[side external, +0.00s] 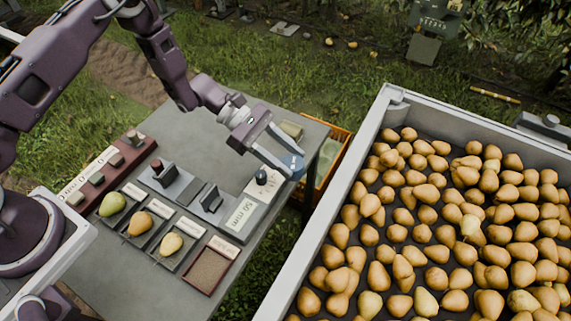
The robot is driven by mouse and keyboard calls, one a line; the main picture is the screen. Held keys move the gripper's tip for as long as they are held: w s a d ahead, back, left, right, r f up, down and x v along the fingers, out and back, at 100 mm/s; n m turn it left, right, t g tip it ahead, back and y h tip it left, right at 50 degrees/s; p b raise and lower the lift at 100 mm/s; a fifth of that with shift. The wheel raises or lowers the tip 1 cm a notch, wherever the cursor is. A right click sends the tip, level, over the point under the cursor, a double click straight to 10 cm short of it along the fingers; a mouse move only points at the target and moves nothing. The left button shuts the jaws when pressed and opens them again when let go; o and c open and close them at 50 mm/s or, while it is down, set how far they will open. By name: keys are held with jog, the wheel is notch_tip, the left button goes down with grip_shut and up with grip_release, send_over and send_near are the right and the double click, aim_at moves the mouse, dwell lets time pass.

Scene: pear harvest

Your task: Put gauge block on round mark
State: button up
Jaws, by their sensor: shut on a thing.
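My gripper (283,157) reaches over the right end of the grey table, fingers pointing down and right. It is shut on a small blue piece (294,166), which seems to be the gauge block; the fingers partly cover it. The piece is at the table's right edge, and I cannot tell its height above the surface. A pale plate (253,189) with a dark knob-like part (261,177) lies just left of the fingertips. I cannot make out a round mark clearly; it may be on this plate or hidden.
A printed label plate (241,215) and grey fixtures (209,200) stand left of the gripper. Pears sit on small trays (139,224) beside an empty brown tray (208,270). An orange crate (341,133) and a large pear bin (335,185) are close on the right.

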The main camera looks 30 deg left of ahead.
jog(key=w+a+n+t, duration=0.4)
jog(key=w+a, duration=0.1)
jog(key=w, duration=0.2)
jog(key=shift+t+y, duration=0.3)
jog(key=shift+y, duration=0.2)
jog(key=f, duration=0.9)
jog(key=shift+w+a+f, duration=0.1)
jog(key=shift+a+f, duration=0.25)
jog(key=shift+f, duration=0.05)
jog(key=shift+f, duration=0.15)
jog(key=o, duration=1.1)
